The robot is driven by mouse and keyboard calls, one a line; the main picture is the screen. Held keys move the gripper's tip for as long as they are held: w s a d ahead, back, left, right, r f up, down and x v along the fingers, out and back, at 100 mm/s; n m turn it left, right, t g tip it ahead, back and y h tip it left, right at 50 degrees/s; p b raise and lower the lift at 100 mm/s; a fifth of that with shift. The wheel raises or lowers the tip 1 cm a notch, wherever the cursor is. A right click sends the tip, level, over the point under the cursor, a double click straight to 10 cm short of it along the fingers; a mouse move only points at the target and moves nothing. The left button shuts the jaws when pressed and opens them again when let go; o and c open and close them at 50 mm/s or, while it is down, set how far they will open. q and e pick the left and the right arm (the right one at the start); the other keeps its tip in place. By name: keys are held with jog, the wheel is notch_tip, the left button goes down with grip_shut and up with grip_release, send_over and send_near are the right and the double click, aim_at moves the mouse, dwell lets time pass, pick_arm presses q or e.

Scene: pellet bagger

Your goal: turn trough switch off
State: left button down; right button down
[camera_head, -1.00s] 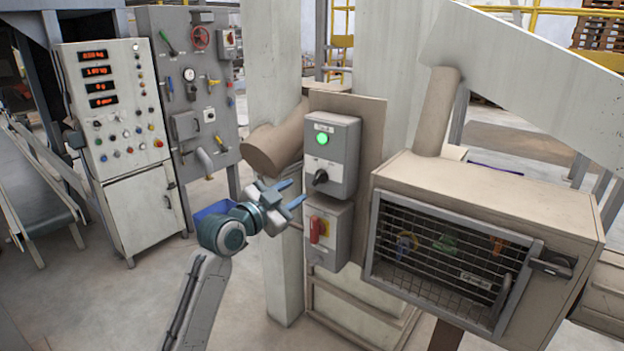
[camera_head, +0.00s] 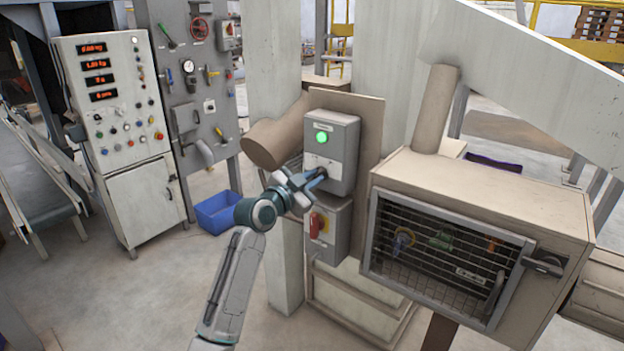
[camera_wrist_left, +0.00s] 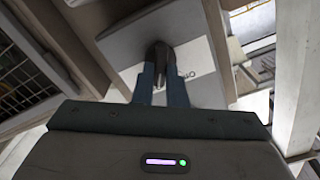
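The trough switch is a grey box (camera_head: 343,137) on a brown post panel, with a lit green lamp (camera_head: 321,138) above a black rotary knob. In the head view my left gripper (camera_head: 318,177) is at the knob and mostly hides it. In the left wrist view the blue fingers (camera_wrist_left: 160,78) are close together on both sides of the dark knob (camera_wrist_left: 159,54), in front of the white label plate (camera_wrist_left: 192,87). They look shut on it. The knob's exact angle is hard to read. My right gripper is not in view.
A second grey box with a red switch handle (camera_head: 316,225) sits just below. A caged box (camera_head: 450,260) with a latch stands to the right. A brown pipe stub (camera_head: 271,143) juts out at the left. A control cabinet (camera_head: 115,110) and blue bin (camera_head: 217,212) stand farther left.

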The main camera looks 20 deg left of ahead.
pick_arm(q)
jog(key=shift+n, duration=0.3)
jog(key=n, duration=0.2)
jog(key=shift+a+r+n+p, duration=0.1)
jog(key=shift+n+p, duration=0.25)
jog(key=shift+n, duration=0.05)
jog(key=n+p, duration=0.3)
jog(key=n, duration=0.5)
jog(key=shift+w+a, duration=0.1)
jog(key=shift+a, duration=0.05)
jog(key=shift+n, duration=0.4)
jog(key=c, duration=1.5)
grip_release()
jog(key=shift+o, duration=0.2)
